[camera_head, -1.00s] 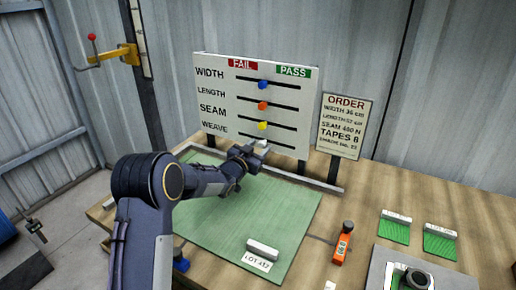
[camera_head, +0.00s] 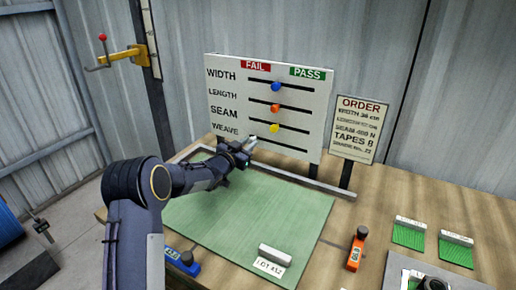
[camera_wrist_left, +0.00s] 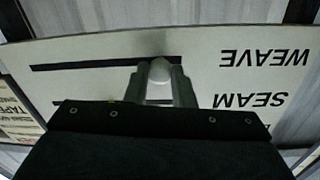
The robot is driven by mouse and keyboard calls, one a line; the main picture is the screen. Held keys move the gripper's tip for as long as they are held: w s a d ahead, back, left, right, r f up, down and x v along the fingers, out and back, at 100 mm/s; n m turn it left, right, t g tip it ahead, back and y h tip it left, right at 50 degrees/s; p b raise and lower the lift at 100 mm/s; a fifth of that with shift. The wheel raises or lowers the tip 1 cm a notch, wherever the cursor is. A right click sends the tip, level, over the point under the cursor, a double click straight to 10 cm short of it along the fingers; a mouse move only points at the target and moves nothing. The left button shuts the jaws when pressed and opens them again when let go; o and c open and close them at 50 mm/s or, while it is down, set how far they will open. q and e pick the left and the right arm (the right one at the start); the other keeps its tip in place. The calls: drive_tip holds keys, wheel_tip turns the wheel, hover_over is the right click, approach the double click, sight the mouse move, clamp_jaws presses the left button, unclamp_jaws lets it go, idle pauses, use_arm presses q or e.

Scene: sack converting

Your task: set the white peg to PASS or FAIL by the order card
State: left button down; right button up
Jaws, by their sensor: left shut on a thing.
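The white board (camera_head: 225,92) stands at the back of the bench with rows WIDTH, LENGTH, SEAM and WEAVE, each with a dark slot, under a red FAIL label (camera_head: 256,66) and a green PASS label (camera_head: 307,73). Blue (camera_head: 276,86), orange (camera_head: 275,107) and yellow (camera_head: 274,128) pegs sit mid-slot in the upper rows. My left gripper (camera_head: 250,141) is at the WEAVE row. In the left wrist view its fingers are shut on the white peg (camera_wrist_left: 160,70), near the FAIL end of the slot. The order card (camera_head: 358,128) stands right of the board; its small print is hard to read.
A green mat (camera_head: 245,205) with a white sample and LOT 417 label (camera_head: 270,266) lies in front. An orange tool (camera_head: 356,250), a blue tool (camera_head: 182,260) and two green swatches (camera_head: 408,236) lie around it. My right gripper is out of view.

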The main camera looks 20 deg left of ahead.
use_arm(q)
drive_tip(key=shift+a+r, duration=0.1)
drive_tip(key=shift+a, duration=0.15)
drive_tip(key=c, duration=1.2)
unclamp_jaws()
drive_tip(key=shift+a, duration=0.1)
use_arm(e)
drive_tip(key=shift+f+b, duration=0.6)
drive_tip(key=shift+b, duration=0.05)
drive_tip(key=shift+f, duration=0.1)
use_arm(q)
drive_tip(key=v, duration=0.7)
drive_tip(key=shift+s, duration=0.35)
drive_tip(key=shift+a, duration=0.15)
